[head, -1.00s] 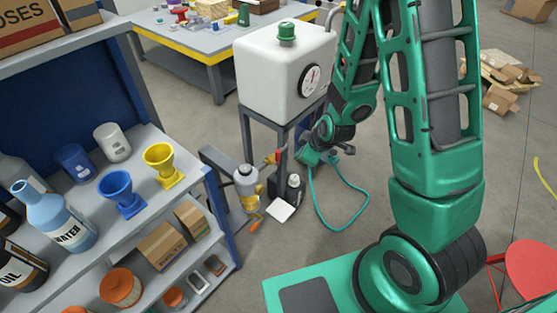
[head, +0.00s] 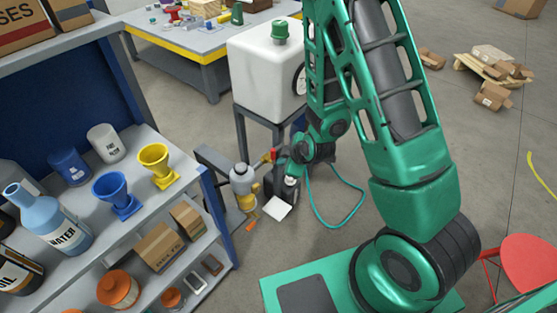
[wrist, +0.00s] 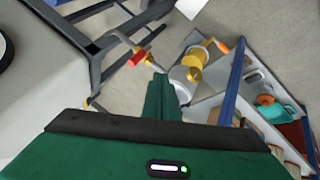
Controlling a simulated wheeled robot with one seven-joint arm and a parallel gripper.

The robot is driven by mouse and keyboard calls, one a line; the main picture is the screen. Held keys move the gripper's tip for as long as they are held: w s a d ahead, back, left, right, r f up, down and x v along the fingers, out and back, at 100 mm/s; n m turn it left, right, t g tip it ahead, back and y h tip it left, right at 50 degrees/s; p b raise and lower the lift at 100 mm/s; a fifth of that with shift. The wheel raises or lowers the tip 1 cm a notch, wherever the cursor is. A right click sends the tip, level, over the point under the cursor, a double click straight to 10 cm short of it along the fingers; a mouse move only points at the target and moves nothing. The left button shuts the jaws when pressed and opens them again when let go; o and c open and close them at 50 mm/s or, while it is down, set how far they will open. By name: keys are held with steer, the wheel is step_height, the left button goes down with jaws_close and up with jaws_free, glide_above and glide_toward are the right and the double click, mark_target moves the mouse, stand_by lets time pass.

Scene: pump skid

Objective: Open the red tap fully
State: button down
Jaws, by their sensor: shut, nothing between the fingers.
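The red tap (head: 268,156) is a small red handle on a yellow fitting, on the pipe below the white tank and above the grey cylinder. In the wrist view the red handle (wrist: 138,58) lies just beyond and left of my gripper (wrist: 160,78). The green fingers are shut with nothing between them and appear apart from the handle. In the head view my wrist is right of the tap and its fingertips are hard to make out.
The white tank (head: 262,75) stands on a dark frame. The grey cylinder (head: 242,178) with yellow parts sits below the tap. A shelf (head: 165,205) with funnels and bottles is at left. A teal hose (head: 352,212) loops on the floor at right.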

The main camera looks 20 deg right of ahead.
glide_toward(274, 161)
steer(key=s+a+f, duration=0.1)
steer(key=a+f, duration=0.1)
steer(key=a, duration=0.2)
steer(key=shift+w+d+f, duration=0.1)
steer(key=shift+w+d, duration=0.2)
steer(key=shift+w, duration=0.3)
steer(key=shift+w+d+f, duration=0.1)
steer(key=shift+w+d, duration=0.2)
steer(key=shift+w, duration=0.35)
steer(key=shift+w+d, duration=0.3)
steer(key=shift+w, duration=0.3)
